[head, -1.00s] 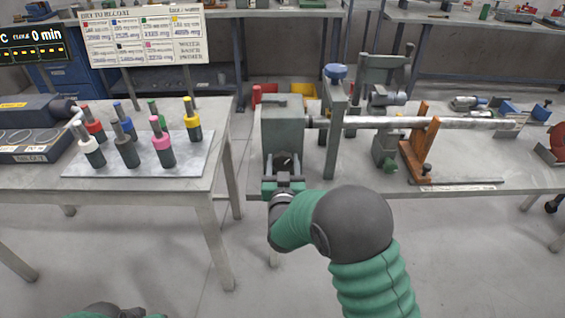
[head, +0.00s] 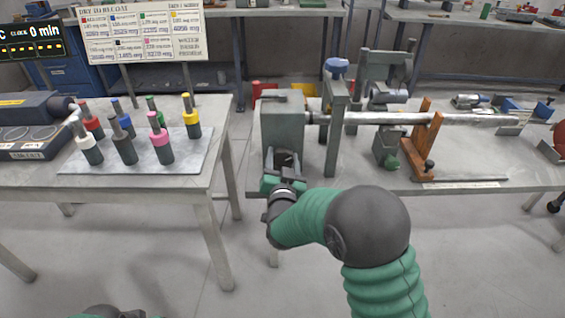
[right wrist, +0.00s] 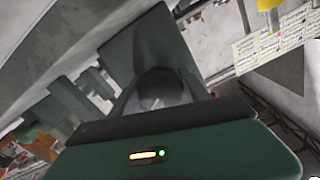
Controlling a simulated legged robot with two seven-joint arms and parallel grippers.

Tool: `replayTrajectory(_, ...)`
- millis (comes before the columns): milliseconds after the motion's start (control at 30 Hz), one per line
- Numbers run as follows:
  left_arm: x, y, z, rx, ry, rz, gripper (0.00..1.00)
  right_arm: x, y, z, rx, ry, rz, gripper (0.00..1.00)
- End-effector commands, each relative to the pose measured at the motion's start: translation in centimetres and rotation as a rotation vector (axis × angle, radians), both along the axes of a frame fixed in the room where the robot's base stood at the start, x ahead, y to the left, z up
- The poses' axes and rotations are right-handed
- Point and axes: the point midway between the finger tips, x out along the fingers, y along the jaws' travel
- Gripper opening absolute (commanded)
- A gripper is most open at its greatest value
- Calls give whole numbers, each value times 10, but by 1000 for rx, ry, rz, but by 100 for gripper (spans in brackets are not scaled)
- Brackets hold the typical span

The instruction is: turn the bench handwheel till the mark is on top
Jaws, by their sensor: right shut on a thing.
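The grey-green bench unit (head: 283,122) stands at the near left end of the right bench. A small dark handwheel (head: 287,158) sits low on its front face, mostly hidden by my gripper. My right gripper (head: 284,168) is shut on the handwheel, its body tilted in the head view. In the right wrist view the dark round handwheel (right wrist: 160,88) lies between the fingers, in front of the unit's face. I cannot make out the mark. My left gripper is not in view; only a bit of my left arm shows at the bottom left.
A long metal shaft (head: 450,119) runs right from the unit, over an orange support (head: 422,140). A grey upright (head: 334,130) stands beside the unit. The left table (head: 200,183) bears a plate with several coloured-collar tools. Open floor lies between the tables.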

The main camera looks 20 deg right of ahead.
Motion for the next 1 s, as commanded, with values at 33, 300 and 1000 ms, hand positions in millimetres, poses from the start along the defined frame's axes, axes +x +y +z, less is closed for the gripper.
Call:
replayTrajectory(33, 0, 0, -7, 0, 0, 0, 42, 0, 0, -4, 41, -12, -1, 14)
replayTrajectory(300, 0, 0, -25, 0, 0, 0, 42, 0, 1, -4, 269, -76, -1, 14)
replayTrajectory(1000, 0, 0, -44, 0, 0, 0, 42, 0, 1, -2, 537, -149, -2, 14)
